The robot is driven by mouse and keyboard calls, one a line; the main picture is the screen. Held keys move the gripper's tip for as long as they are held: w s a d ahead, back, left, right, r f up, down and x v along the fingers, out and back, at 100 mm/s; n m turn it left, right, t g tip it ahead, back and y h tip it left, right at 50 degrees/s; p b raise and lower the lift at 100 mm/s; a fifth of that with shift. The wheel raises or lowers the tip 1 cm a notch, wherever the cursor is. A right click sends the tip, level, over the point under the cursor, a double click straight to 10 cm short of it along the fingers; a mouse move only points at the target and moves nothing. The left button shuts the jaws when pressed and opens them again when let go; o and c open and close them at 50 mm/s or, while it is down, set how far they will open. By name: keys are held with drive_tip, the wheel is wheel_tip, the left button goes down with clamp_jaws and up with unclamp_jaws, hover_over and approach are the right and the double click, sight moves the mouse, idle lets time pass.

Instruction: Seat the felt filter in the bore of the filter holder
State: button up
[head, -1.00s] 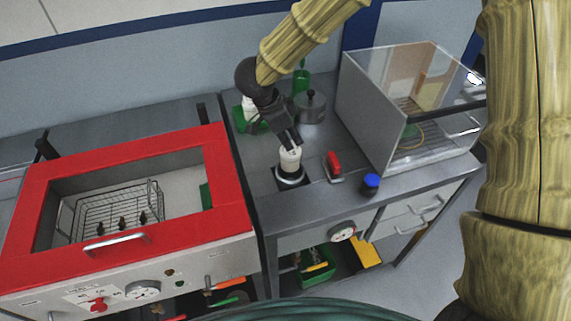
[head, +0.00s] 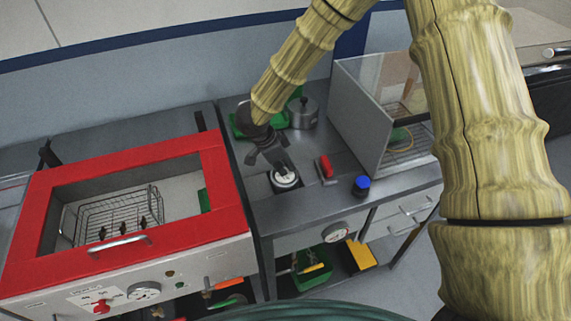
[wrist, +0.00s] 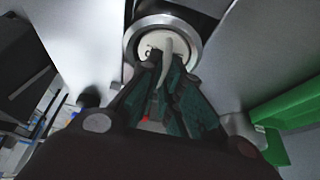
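The felt filter (head: 287,180) is a white round piece inside the grey metal ring of the filter holder (head: 297,185) on the bench. In the wrist view, the filter's pale top (wrist: 150,42) lies within the holder's bright round rim (wrist: 197,40). A pale upright tab rises from the filter between my fingers. My gripper (head: 282,168) points down over the bore, and its dark fingers (wrist: 167,68) close around the tab. The fingers hide the near part of the filter, and how deep it sits cannot be told.
A red-handled item (head: 325,168) and a blue-capped jar (head: 361,185) stand right of the holder. A clear-sided enclosure (head: 365,125) is farther right. A metal pot (head: 302,112) and a green bin (head: 240,128) stand behind. A red-framed oven (head: 225,190) is left.

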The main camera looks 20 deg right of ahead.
drive_tip(key=o, duration=0.3)
drive_tip(key=shift+d, duration=0.1)
drive_tip(key=shift+o, duration=0.7)
drive_tip(key=shift+s+r, duration=0.2)
drive_tip(key=shift+w, duration=0.15)
drive_tip(key=b+v, duration=0.2)
drive_tip(key=v, duration=1)
drive_tip(key=shift+b, duration=0.3)
drive_tip(key=shift+r, duration=0.1)
